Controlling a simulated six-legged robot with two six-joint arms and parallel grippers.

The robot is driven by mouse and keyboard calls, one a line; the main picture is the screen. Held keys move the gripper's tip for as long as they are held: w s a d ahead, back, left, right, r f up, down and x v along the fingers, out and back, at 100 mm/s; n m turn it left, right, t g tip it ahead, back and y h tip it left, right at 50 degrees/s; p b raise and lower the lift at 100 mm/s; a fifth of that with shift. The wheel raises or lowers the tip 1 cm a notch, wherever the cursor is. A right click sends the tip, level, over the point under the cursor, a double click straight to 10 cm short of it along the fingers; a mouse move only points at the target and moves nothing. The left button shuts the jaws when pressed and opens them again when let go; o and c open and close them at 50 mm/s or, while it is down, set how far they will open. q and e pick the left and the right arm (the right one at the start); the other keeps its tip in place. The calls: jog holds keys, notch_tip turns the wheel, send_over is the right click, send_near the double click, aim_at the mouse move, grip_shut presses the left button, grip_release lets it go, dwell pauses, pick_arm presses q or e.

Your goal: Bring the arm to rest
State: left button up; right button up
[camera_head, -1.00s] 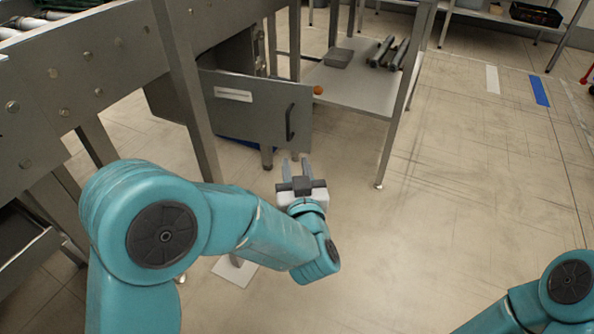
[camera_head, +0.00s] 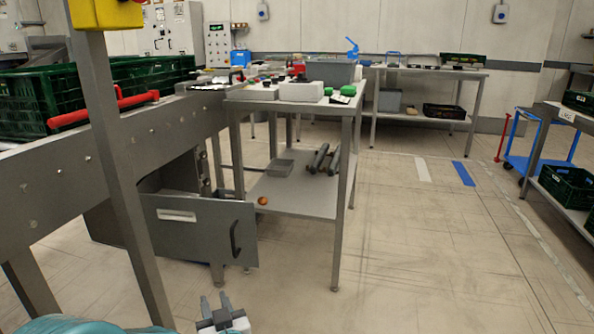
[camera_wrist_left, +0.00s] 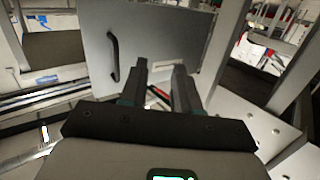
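My left gripper (camera_head: 214,304) is at the bottom of the head view, in front of the grey drawer or cabinet door (camera_head: 205,236). Its two fingers stand apart with nothing visible between them. In the left wrist view the fingers (camera_wrist_left: 160,88) also stand apart, in front of a grey panel (camera_wrist_left: 150,40) with a dark handle. A bit of my teal left arm shows at the bottom left of the head view. My right arm and gripper are outside both views.
A steel table (camera_head: 345,108) with a lower shelf (camera_head: 292,197) stands beside the conveyor frame (camera_head: 60,180). A green crate (camera_head: 150,72) sits on the conveyor. A blue cart (camera_head: 540,150) stands at the right. The floor right of the table is clear.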

pick_arm(q)
jog(key=s+a+f+m+g+h, duration=0.1)
jog(key=s+a+f+g+h, duration=0.15)
jog(key=f, duration=0.75)
jog(key=s+a+f+m+g+h, duration=0.15)
jog(key=s+f, duration=0.25)
jog(key=f, duration=0.7)
jog(key=s+d+f+g+h, duration=0.4)
jog(key=s+d+f, duration=0.1)
jog(key=s, duration=0.4)
jog(key=s+d+f+g+h, duration=0.3)
jog(key=s+d+f+g, duration=0.15)
jog(key=s, duration=0.45)
jog(key=s+d+r+g+p, duration=0.1)
jog(key=s+r+p, duration=0.1)
jog(key=r+p, duration=1.5)
jog(key=s+r+g+h+p, duration=0.1)
jog(key=r+p, duration=1.6)
jog(key=p, duration=0.1)
jog(key=shift+s+d+r, duration=0.35)
jog(key=shift+s+r, duration=0.05)
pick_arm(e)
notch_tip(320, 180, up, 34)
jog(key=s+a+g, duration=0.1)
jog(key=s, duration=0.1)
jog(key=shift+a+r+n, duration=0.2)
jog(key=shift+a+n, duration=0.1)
